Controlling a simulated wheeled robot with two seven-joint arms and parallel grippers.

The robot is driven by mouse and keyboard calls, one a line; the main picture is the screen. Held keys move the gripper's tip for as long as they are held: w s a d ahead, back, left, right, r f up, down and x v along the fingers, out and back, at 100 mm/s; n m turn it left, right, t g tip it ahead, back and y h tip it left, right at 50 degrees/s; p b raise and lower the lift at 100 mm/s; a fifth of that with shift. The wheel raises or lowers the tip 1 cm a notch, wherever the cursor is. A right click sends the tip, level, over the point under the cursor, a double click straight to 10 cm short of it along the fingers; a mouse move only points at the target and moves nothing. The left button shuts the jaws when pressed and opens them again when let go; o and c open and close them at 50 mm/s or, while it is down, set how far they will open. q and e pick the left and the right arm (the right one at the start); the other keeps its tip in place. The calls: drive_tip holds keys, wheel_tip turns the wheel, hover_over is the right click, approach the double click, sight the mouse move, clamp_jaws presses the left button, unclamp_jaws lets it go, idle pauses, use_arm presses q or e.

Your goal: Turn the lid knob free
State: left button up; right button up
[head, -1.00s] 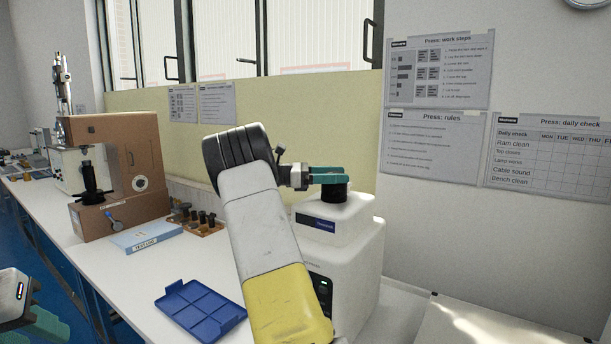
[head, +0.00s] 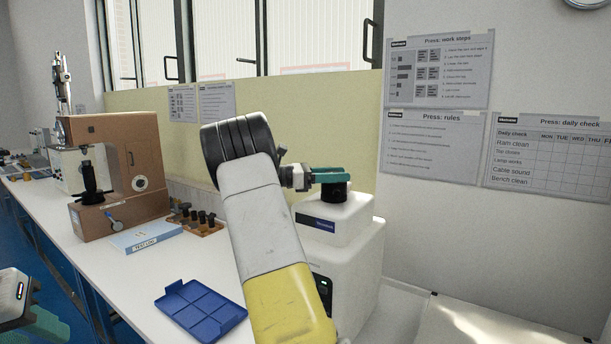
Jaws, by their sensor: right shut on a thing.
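The lid knob (head: 334,193) is a black round knob on top of the white press (head: 352,258), right of centre in the head view. My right gripper (head: 334,176), with green fingers, is shut on the knob from above and the left side. The fingers hide the knob's top. My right forearm covers the left part of the press. My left gripper (head: 30,325) shows only in part at the lower left edge; its fingertips are cut off.
A blue compartment tray (head: 202,308) lies on the white bench left of my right forearm. Behind it are a light blue box (head: 146,237), a wooden rack with dark pieces (head: 197,220) and a brown hardness tester (head: 117,170). Posters hang on the wall at right.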

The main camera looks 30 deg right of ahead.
drive_tip(key=n+t, duration=0.1)
drive_tip(key=t, duration=0.1)
drive_tip(key=n+t+h, duration=0.1)
drive_tip(key=n+t, duration=0.1)
drive_tip(key=t, duration=0.1)
drive_tip(key=shift+n+t, duration=0.3)
drive_tip(key=shift+w+n+t, duration=0.2)
drive_tip(key=shift+n+t, duration=1.1)
drive_tip(key=shift+t, duration=0.7)
drive_tip(key=o, duration=1.4)
drive_tip(key=a, duration=0.2)
drive_tip(key=s+a, duration=0.1)
drive_tip(key=a, duration=0.4)
drive_tip(key=shift+s+a, duration=0.15)
drive_tip(key=shift+a, duration=0.2)
